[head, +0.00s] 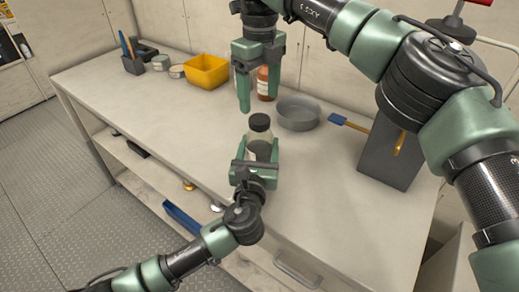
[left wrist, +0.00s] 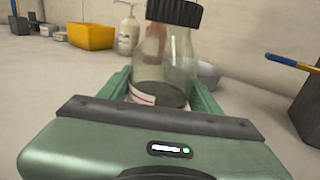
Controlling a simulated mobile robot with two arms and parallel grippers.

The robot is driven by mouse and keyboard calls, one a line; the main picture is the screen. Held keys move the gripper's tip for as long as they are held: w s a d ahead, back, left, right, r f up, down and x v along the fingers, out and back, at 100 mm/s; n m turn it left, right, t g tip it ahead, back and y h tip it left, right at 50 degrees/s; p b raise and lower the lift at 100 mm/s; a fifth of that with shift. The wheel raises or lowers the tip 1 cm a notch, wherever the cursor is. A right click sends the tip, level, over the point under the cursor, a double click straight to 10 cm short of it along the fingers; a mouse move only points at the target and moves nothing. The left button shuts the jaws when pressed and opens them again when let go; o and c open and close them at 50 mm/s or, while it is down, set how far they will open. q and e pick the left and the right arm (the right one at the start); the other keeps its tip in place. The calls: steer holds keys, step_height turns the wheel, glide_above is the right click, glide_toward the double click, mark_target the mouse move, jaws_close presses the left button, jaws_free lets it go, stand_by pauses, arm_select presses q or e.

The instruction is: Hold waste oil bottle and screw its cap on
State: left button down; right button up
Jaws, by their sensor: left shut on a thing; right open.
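The waste oil bottle (head: 261,149) is clear, with dark liquid low inside and a white and red label in the left wrist view (left wrist: 168,65). It stands upright near the front of the bench. Its black ribbed cap (head: 260,122) sits on the bottle's mouth; it also shows at the top of the left wrist view (left wrist: 174,13). I cannot tell how tightly it is seated. My left gripper (head: 257,160) is shut around the bottle's body from the front. My right gripper (head: 257,103) points down, open and empty, above the cap and apart from it.
A grey round pan (head: 297,114) is right of the bottle, and a brown bottle (head: 263,88) stands behind. A yellow bin (head: 206,72) is at the back. A blue-bladed tool (head: 338,119) and a grey box (head: 388,160) are right. The bench's left front is clear.

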mark_target(258, 155)
step_height(258, 155, up, 6)
stand_by(0.4)
arm_select(q)
steer(key=shift+c, duration=1.2)
jaws_free()
steer(key=s, duration=0.5)
steer(key=s+a, duration=0.1)
steer(key=s, duration=0.1)
steer(key=shift+s, duration=0.35)
arm_select(e)
steer(key=shift+f, duration=0.1)
